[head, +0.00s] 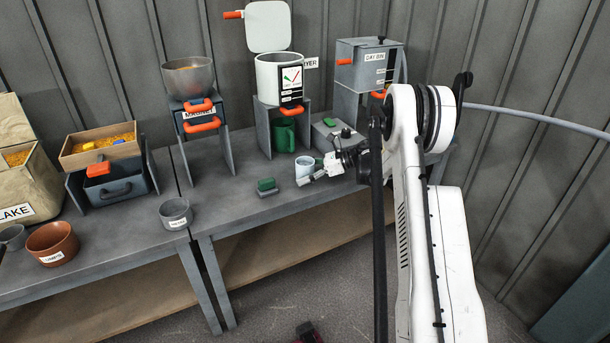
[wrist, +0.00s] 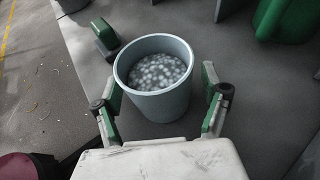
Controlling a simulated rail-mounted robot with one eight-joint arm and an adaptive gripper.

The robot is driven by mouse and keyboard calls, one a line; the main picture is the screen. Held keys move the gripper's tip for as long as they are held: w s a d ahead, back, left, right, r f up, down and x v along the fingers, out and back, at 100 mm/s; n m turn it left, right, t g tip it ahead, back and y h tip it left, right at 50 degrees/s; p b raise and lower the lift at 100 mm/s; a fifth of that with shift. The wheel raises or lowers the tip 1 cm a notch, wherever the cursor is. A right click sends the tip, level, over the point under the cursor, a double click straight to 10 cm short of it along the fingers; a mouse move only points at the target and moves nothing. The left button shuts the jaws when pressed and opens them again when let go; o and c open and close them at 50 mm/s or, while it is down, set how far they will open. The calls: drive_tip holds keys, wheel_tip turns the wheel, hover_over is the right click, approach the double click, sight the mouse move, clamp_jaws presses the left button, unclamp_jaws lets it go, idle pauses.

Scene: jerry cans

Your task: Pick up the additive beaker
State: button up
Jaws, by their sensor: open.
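A pale blue-grey beaker (head: 304,166), which I take for the additive beaker, stands upright on the grey bench. No label on it can be read. In the wrist view the beaker (wrist: 152,103) is filled with small whitish pellets. My gripper (head: 314,172) is low at the bench, beside the beaker on its near right side. In the wrist view my gripper (wrist: 161,98) is open, with one green-padded finger on each side of the beaker. Gaps show between the fingers and the wall, and the beaker is not gripped.
A green-topped block (head: 266,186) sits left of the beaker. A green container (head: 284,135) stands behind, under the white drum (head: 280,78). A grey box (head: 332,136) is behind the gripper. A labelled grey cup (head: 176,213) and a brown bowl (head: 52,243) stand farther left.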

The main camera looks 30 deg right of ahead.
drive_tip(key=shift+w+a+f, duration=0.15)
drive_tip(key=shift+w+a, duration=0.1)
drive_tip(key=shift+a, duration=0.05)
drive_tip(key=c, duration=1.4)
drive_tip(key=shift+o, duration=0.2)
